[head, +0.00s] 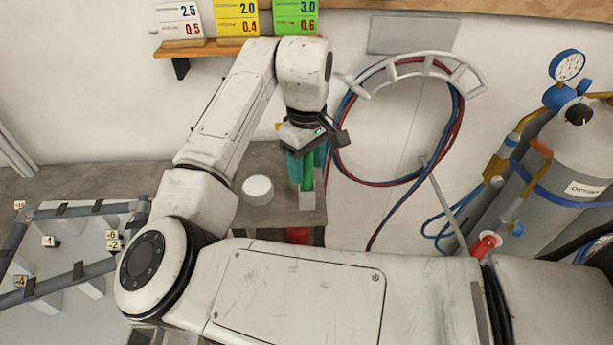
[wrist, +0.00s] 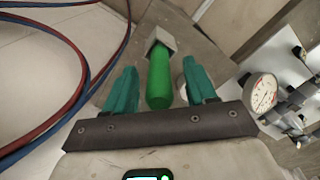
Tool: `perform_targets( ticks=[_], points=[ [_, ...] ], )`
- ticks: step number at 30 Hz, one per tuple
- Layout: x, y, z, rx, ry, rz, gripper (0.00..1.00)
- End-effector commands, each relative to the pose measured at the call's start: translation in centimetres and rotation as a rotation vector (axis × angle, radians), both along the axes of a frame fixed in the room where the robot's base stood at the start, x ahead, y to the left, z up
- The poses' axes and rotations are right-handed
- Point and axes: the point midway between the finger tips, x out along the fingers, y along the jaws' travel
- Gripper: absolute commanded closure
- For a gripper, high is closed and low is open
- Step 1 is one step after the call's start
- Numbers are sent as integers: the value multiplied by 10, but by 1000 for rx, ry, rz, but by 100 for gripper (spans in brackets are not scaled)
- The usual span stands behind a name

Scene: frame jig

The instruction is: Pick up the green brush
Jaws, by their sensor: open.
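The green brush (wrist: 159,80) shows in the wrist view as a green handle with a grey block at its far end. It also shows in the head view (head: 306,178), partly hidden by my gripper, over a small grey table (head: 280,216). My gripper (wrist: 158,68) has its two teal fingers apart, one on each side of the green handle, with gaps visible between handle and fingers. In the head view my gripper (head: 305,160) points down at the brush. I cannot tell the exact height of the fingertips against the handle.
A white round object (head: 258,190) stands on the table left of the brush. Red and blue hoses (head: 343,135) hang on a wall rack to the right. Gas cylinders (head: 560,185) stand further right. A pipe frame jig (head: 75,208) lies at the left. A shelf (head: 200,49) is behind my arm.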

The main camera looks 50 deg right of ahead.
Motion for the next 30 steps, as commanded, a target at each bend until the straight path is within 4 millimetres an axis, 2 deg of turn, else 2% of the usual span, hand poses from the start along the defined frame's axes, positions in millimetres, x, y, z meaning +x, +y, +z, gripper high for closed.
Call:
perform_targets(
  ticks=[5,13,30],
  points=[
    [-1,0,-19,1,1,0,44],
    [0,0,-22,0,0,-1,44],
    [-1,0,-22,0,0,-1,99]
  ],
)
